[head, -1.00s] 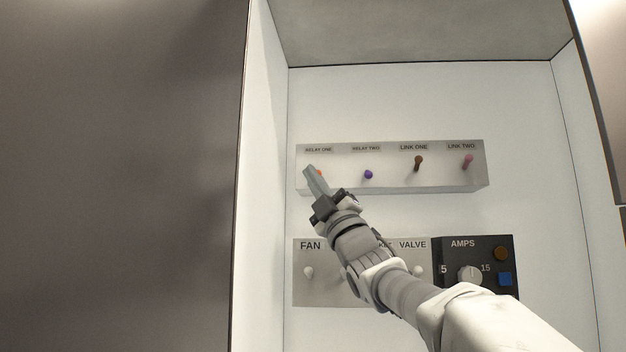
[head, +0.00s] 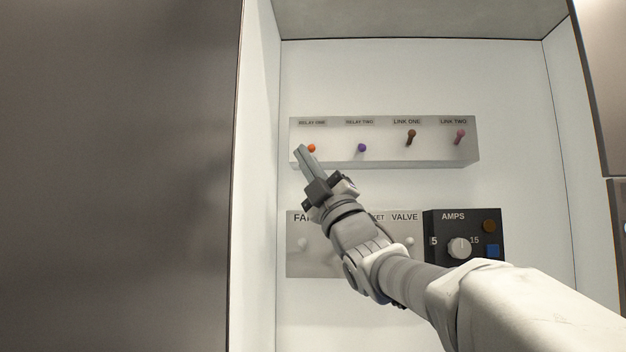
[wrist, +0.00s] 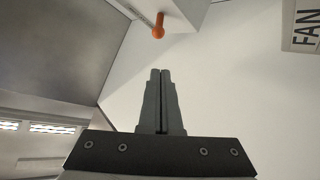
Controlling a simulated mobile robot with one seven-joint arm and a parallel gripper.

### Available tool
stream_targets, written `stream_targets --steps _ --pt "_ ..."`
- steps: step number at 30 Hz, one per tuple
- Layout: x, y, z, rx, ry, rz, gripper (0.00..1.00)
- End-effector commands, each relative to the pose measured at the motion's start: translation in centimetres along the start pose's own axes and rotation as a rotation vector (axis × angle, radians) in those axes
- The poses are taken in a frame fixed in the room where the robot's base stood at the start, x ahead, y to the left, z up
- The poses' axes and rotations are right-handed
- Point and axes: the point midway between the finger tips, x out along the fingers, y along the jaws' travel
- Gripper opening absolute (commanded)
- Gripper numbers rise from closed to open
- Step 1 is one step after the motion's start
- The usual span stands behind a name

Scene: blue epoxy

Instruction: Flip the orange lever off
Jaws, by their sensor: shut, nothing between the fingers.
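The orange lever (head: 311,148) is a small round-ended knob under the RELAY ONE label, at the left end of the upper grey panel (head: 385,156). In the wrist view the orange lever (wrist: 158,26) sticks out from the panel edge at the top, just beyond my fingertips. My gripper (head: 299,149) is shut and empty, its tips just left of the lever in the head view. The wrist view shows my two fingers (wrist: 160,72) together, with a visible gap between them and the lever.
A purple lever (head: 362,148), a brown lever (head: 411,137) and a pink lever (head: 460,136) share the panel. Below are a FAN and VALVE panel (head: 296,268), partly behind my arm, and a dark AMPS box (head: 435,222). The cabinet's side wall (head: 259,180) is close on the left.

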Motion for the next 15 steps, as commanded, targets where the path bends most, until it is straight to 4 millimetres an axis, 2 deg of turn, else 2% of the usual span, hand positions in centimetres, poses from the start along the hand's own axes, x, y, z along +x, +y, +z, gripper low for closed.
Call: stream_targets --steps 1,6,15 --pt "-0.9 -0.1 0.1 -0.001 -0.001 0.000 0.00" --pt "-2.8 -0.1 0.2 -0.001 -0.001 0.000 0.00" --pt "-3.7 -0.2 0.2 0.000 0.000 0.001 0.00"
